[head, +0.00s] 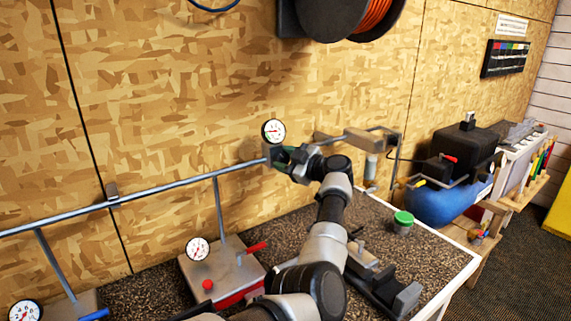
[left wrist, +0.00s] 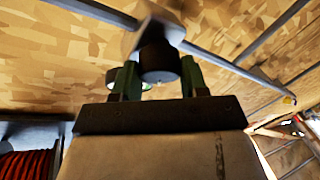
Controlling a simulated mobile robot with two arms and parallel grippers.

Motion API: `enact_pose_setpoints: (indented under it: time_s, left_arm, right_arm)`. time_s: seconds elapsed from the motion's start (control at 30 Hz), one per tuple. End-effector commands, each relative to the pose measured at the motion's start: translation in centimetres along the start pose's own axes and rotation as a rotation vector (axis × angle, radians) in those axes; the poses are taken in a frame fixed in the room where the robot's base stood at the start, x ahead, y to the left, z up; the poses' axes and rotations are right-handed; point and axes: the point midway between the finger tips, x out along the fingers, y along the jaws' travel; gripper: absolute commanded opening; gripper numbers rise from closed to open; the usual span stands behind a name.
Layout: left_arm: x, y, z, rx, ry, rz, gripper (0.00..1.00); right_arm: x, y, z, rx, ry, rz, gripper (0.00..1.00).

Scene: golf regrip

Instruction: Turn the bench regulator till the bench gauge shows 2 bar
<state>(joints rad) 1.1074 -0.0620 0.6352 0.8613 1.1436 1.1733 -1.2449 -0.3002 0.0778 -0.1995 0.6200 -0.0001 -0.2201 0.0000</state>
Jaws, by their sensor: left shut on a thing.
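The bench gauge (head: 273,130) is a small round white dial on top of the regulator on the wall pipe. Its needle is too small to read surely. The bench regulator (head: 269,153) is a grey block on the pipe, its front largely covered by my left gripper (head: 284,158). In the left wrist view, the regulator's dark round knob (left wrist: 160,62) sits between the green fingers of my left gripper (left wrist: 157,76), which is shut on it. A sliver of a round dial shows behind one finger there. My right gripper is not in view.
A grey pipe (head: 160,190) runs along the wooden wall. On the bench stand a grey-and-red box with a red lever (head: 252,248), a second gauge (head: 197,249) and a green-lidded tin (head: 403,221). A blue tank (head: 440,203) stands right; a hose reel (head: 335,15) hangs above.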

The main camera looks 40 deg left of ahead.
Motion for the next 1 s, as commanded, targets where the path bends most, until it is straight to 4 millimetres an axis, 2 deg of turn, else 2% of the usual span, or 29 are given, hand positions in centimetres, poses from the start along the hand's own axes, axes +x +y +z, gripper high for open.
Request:
enact_pose_setpoints:
  time_s: [0.4, 0.43, 0.6, 0.87, 1.0]
  left_arm:
    - [-0.1, 0.0, 0.1, -0.006, -0.002, -0.002, 0.2]
    - [-0.1, 0.0, 0.1, -0.005, -0.002, -0.002, 0.45]
    - [0.0, 0.0, 0.0, -0.005, -0.002, -0.002, 0.69]
    - [-0.1, 0.0, 0.0, -0.005, -0.001, -0.002, 0.69]
    - [-1.3, 0.0, 0.2, -0.006, -0.002, 0.0, 0.69]
  right_arm:
    - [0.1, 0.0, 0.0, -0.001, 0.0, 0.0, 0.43]
    - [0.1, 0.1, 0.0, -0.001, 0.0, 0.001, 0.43]
    - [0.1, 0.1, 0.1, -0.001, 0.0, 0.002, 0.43]
    - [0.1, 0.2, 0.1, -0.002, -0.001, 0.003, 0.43]
    - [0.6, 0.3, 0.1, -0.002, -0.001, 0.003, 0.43]
